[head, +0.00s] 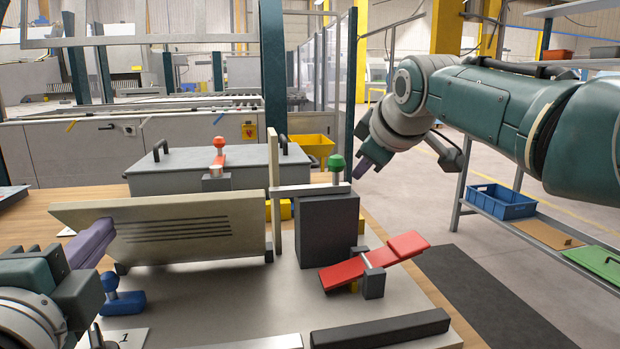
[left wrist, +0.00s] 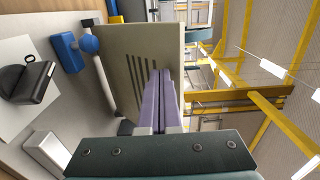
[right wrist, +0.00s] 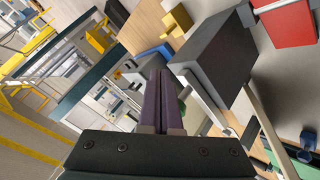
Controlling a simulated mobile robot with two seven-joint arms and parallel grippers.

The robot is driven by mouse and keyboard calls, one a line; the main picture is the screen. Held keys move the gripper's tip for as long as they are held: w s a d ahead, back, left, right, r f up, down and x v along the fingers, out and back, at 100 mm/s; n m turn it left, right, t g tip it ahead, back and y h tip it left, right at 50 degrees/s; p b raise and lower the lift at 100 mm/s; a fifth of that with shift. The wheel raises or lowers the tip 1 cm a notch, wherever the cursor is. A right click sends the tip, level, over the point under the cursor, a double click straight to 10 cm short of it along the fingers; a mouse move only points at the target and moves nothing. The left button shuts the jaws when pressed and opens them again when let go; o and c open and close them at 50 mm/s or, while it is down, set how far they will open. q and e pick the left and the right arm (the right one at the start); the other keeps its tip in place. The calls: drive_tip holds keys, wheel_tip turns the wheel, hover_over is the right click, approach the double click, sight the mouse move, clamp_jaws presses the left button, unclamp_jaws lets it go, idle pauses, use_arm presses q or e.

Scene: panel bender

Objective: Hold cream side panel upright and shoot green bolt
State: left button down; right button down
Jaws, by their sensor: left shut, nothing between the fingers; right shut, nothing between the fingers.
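The cream side panel (head: 180,228), with dark slots, stands on its long edge on the table and looks tilted, its upper left corner jutting out. My left gripper (head: 106,232) is shut, its purple fingers against or just in front of the panel's left part; contact is unclear. In the left wrist view the panel (left wrist: 115,50) is behind the shut fingers. The green bolt knob (head: 337,163) sits on a metal bar (head: 305,190) over a dark grey block (head: 328,230). My right gripper (head: 371,168) is shut and empty, right of the knob and apart from it.
A red-handled clamp (head: 400,250) lies right of the block. A blue knob (head: 110,281) is beside my left gripper. A grey lidded box (head: 170,180) and a red knob (head: 219,143) are behind the panel. A cream post (head: 274,190) stands at the panel's right end.

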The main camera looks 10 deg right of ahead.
idle(0.5)
use_arm(q)
drive_tip(key=shift+w, duration=2.25)
drive_tip(key=shift+w, duration=2.25)
